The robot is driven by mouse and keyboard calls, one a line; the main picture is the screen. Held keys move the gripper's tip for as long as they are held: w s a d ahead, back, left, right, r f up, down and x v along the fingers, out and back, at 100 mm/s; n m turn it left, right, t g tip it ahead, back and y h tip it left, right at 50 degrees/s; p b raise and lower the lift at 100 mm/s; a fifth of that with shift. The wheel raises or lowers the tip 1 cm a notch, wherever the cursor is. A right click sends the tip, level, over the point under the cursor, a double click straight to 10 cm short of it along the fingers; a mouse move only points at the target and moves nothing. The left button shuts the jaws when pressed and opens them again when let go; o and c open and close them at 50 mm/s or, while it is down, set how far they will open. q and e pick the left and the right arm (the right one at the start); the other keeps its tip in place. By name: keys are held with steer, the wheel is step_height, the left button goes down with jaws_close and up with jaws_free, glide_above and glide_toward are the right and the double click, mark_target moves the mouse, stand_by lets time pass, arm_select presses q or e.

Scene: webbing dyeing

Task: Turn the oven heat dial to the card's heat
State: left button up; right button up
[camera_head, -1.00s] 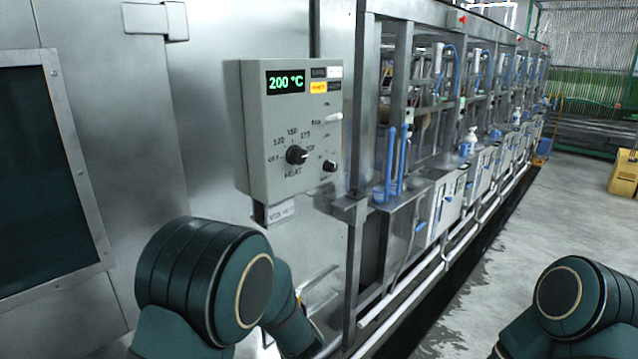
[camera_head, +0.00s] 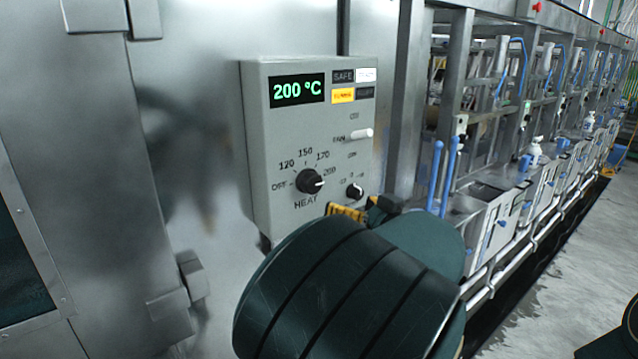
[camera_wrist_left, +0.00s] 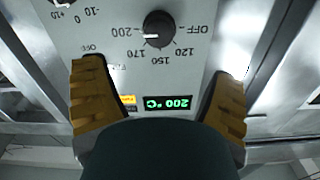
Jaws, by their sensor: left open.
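The black heat dial (camera_head: 309,181) sits on the grey oven control box (camera_head: 285,140), with marks OFF, 120, 150, 170 and 200 around it. Its white pointer lies toward the 200 mark. The green display (camera_head: 297,90) reads 200 °C. My left gripper (camera_head: 365,212) is just below and right of the dial in the head view, mostly hidden by my arm. In the left wrist view the gripper (camera_wrist_left: 159,72) is open, its yellow-padded fingers spread wide, with the upside-down dial (camera_wrist_left: 158,28) beyond them, untouched. I see no card. My right gripper is out of view.
A smaller knob (camera_head: 354,190) marked -10 to +10 is close to the dial's right. A white fan switch (camera_head: 360,134) sits above it. Metal oven walls and a door hinge (camera_head: 178,285) lie left; a machine row with blue handles (camera_head: 436,178) runs right.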

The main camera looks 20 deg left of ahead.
mark_target(315, 187)
arm_select(q)
steer(key=x, duration=1.2)
steer(key=shift+w+a, duration=0.15)
steer(key=shift+w, duration=0.05)
steer(key=c, duration=1.2)
